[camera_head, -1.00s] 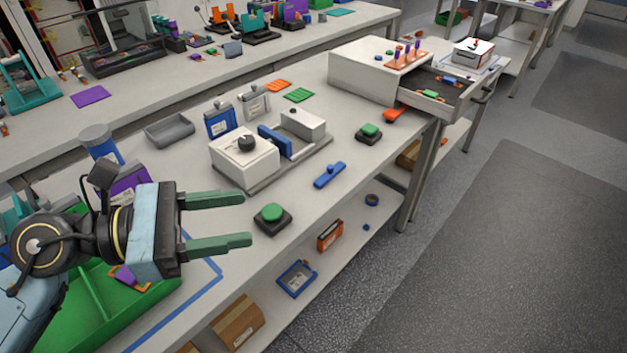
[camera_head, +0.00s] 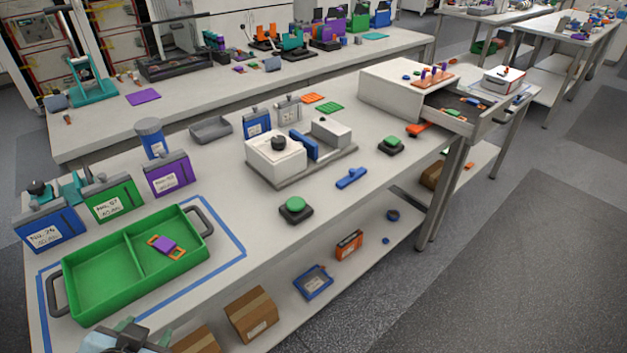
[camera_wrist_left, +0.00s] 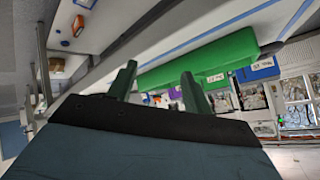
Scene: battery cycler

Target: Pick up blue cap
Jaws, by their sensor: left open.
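Several blue items show in the head view, and I cannot tell for sure which is the blue cap. A small blue bar-shaped piece (camera_head: 351,178) lies on the bench in front of the white device. A small round blue piece (camera_head: 385,240) and a dark blue ring (camera_head: 393,215) are on the lower shelf. My left gripper (camera_head: 130,325) is at the bottom left edge, mostly cut off, below the green tray. In the left wrist view its green fingers (camera_wrist_left: 158,80) are apart and empty. My right gripper is not visible.
The green tray (camera_head: 103,279), holding a purple and orange piece (camera_head: 166,246), stands inside blue tape. Boxes stand behind it. The white device (camera_head: 276,160), green buttons (camera_head: 295,204) and an open drawer (camera_head: 480,120) are to the right. The bench front is mostly clear.

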